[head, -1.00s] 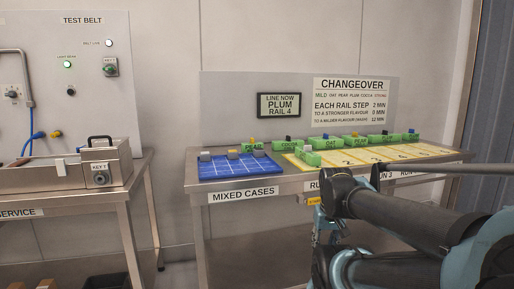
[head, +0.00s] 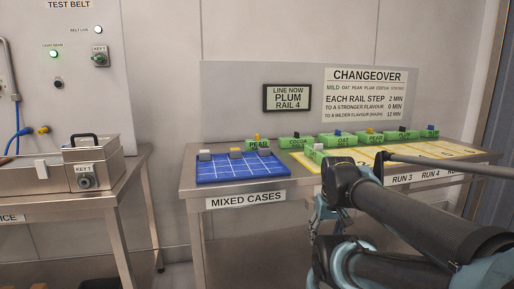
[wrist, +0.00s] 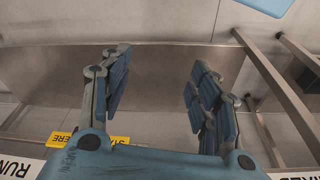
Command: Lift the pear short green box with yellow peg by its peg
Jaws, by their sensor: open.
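Two green boxes labelled PEAR show in the head view. One (head: 257,144), with an orange-yellow peg (head: 257,136) on top, stands at the back of the blue gridded mat (head: 215,175). The other (head: 370,139) stands in the row to the right; its small peg looks yellowish. I cannot tell their heights apart for sure. My gripper (wrist: 158,88) is open and empty in the wrist view, over the bench edge and floor, with no box between its fingers. In the head view it is partly hidden by my arm, low in front of the bench.
Green boxes labelled COCOA (head: 294,143), OAT (head: 342,140) and PLUM (head: 403,136) stand close together along the back of the bench. A yellow mat (head: 440,149) lies at right. A metal case (head: 92,160) stands on the left bench.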

